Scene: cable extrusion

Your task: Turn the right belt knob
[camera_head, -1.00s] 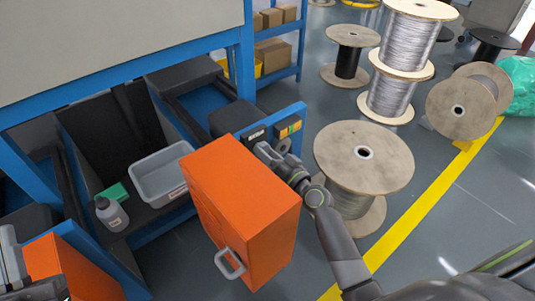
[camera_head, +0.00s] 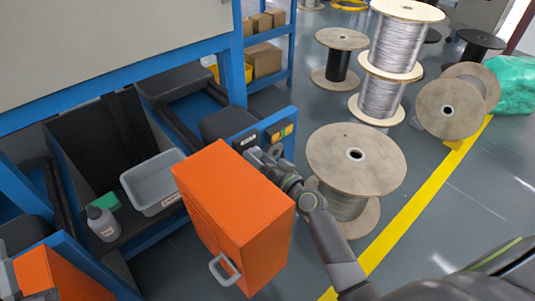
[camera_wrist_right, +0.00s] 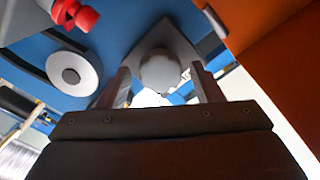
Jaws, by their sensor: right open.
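In the right wrist view a pale grey round knob (camera_wrist_right: 160,72), which looks like the right belt knob, stands out from a grey plate on a blue surface. My right gripper (camera_wrist_right: 161,90) is open, with one finger on each side of the knob; I cannot tell whether they touch it. In the head view the right gripper (camera_head: 262,157) is at the blue frame, just behind the orange box; the knob is hidden there. My left gripper (camera_head: 6,278) shows only in part at the left edge, its fingers unclear.
The orange box (camera_head: 235,215) stands close to my right gripper. A white disc (camera_wrist_right: 75,70) and a red part (camera_wrist_right: 75,13) are left of the knob. A grey bin (camera_head: 153,185) and bottle (camera_head: 103,223) are in the machine. A cable spool (camera_head: 330,160) stands right of my forearm.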

